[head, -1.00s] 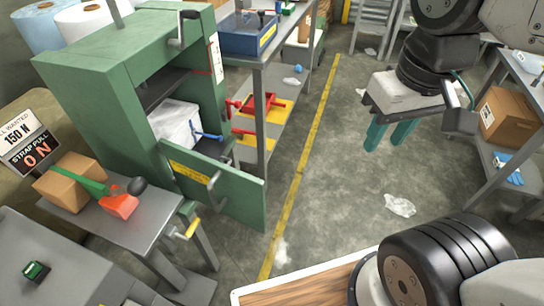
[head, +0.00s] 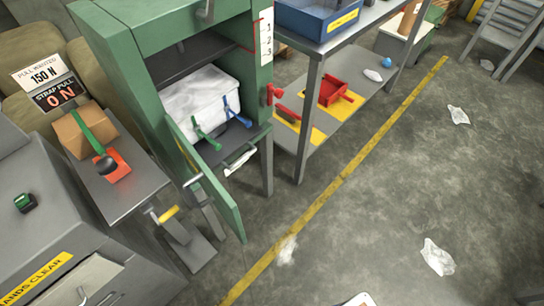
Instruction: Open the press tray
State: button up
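No part is labelled as the press tray, so I cannot tell for sure which it is. In the head view a grey machine (head: 45,215) at lower left has a yellow HANDS CLEAR label (head: 38,277). Below the label is a pale front panel (head: 75,283) with a bar handle (head: 108,299), cut by the bottom edge. A green upright cabinet (head: 125,45) stands open, its door (head: 208,180) swung outward. Inside, a white wrapped bundle (head: 195,92) sits with green and blue handles in front. My gripper is out of view.
A small grey table (head: 125,195) holds a strapped cardboard box (head: 85,128) and a red block. Plastic scraps (head: 437,257) lie on the floor. The floor right of the yellow line is mostly open.

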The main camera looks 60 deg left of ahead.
aim_at(232, 135)
jog(key=z, duration=0.05)
jog(key=i, duration=1.05)
jog(key=u, duration=3.15)
